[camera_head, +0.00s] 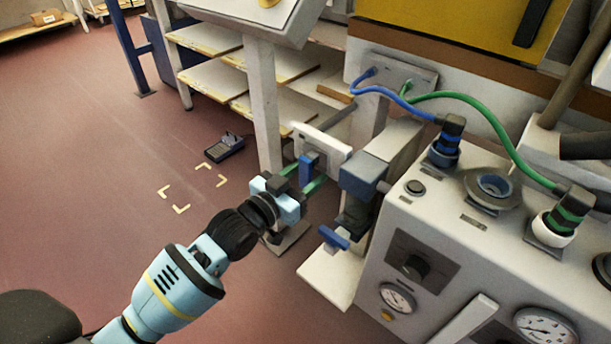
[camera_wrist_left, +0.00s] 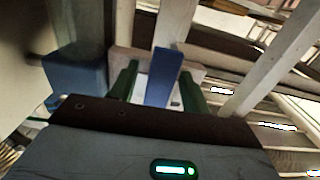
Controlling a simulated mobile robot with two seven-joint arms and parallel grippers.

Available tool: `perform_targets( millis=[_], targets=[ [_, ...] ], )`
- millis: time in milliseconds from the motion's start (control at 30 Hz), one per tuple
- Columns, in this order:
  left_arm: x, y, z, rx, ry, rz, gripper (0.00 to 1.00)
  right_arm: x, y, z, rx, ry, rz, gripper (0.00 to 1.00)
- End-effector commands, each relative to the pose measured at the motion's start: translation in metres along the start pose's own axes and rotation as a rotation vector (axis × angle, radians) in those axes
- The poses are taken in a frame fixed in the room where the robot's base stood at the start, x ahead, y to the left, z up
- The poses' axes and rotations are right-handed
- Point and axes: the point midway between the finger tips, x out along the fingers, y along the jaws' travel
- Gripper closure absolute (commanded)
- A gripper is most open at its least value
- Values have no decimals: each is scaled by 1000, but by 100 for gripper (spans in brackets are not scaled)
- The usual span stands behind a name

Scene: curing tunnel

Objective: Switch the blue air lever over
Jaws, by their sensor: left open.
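The blue air lever (camera_head: 306,168) stands upright in front of a white plate (camera_head: 322,143) at the left end of the machine. My left gripper (camera_head: 305,177) is open, with one green finger on each side of the lever. In the left wrist view, the blue lever (camera_wrist_left: 163,77) stands between the two green fingers, with a visible gap to each. The lever's lower end is hidden behind the gripper body in that view. My right gripper is not in view.
A blue-grey block (camera_head: 362,176) juts out right of the gripper, with a small blue handle (camera_head: 334,238) below it. The machine panel (camera_head: 445,235) with gauges fills the right. A pedal (camera_head: 224,147) lies on the open floor at left.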

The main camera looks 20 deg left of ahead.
Motion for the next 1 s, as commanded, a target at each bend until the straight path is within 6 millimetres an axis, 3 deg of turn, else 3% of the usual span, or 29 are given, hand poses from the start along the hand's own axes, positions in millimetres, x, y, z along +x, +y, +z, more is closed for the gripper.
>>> perform_targets(
  millis=[267, 600, 1000],
  targets=[
    [1, 0, 0, 0, -1, 0, 54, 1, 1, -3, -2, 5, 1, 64],
    [1, 0, 0, 0, -1, 0, 99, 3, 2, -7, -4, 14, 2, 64],
    [4, -1, 0, -30, -1, -1, 100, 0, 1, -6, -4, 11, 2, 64]
  ],
)
